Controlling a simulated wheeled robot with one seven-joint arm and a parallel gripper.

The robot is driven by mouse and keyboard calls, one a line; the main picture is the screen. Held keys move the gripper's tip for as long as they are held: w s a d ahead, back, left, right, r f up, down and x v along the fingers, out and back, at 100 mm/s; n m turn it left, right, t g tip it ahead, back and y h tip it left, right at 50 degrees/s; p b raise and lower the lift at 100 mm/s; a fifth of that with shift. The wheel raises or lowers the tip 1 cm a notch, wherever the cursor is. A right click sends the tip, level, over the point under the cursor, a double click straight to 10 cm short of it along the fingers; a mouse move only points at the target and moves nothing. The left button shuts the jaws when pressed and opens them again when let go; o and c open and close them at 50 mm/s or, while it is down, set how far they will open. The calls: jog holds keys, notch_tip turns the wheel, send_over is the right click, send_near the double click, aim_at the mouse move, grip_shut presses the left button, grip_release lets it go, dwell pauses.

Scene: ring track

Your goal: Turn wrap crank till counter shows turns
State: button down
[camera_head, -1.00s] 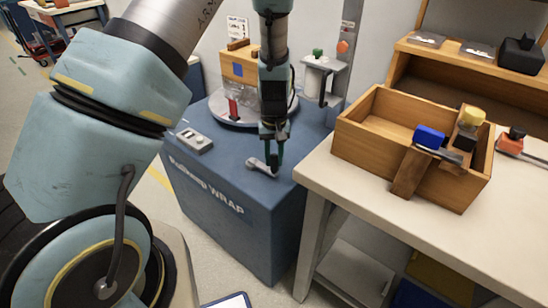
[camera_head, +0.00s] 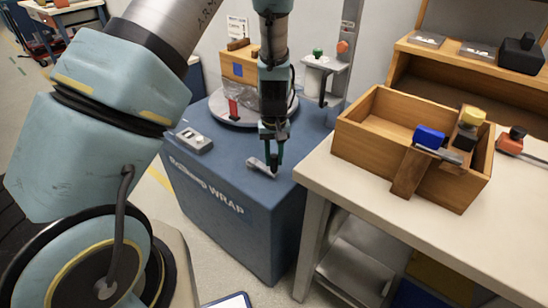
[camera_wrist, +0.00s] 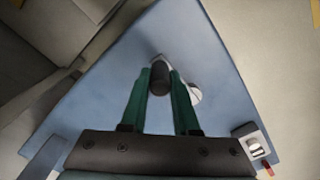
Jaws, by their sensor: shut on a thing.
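The wrap crank (camera_head: 257,163) is a short grey arm on the top of the blue wrap machine (camera_head: 235,205), near its front edge. My gripper (camera_head: 272,164) points down and is shut on the crank's dark upright knob (camera_wrist: 160,77). In the wrist view the knob sits between the green fingers, and the pale crank arm (camera_wrist: 194,95) shows to the right. The counter (camera_head: 195,140) is a light box on the machine's left part; its reading is too small to tell. It also shows in the wrist view (camera_wrist: 254,146).
A turntable (camera_head: 222,116) with a wrapped load and a wooden box (camera_head: 240,66) stands behind my gripper. A post with a small shelf (camera_head: 325,64) is at the back right. A bench (camera_head: 475,225) with a wooden crate (camera_head: 350,140) stands close on the right.

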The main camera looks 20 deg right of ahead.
jog(key=shift+s+a+m, duration=0.15)
jog(key=shift+a+m, duration=0.1)
jog(key=shift+m, duration=0.05)
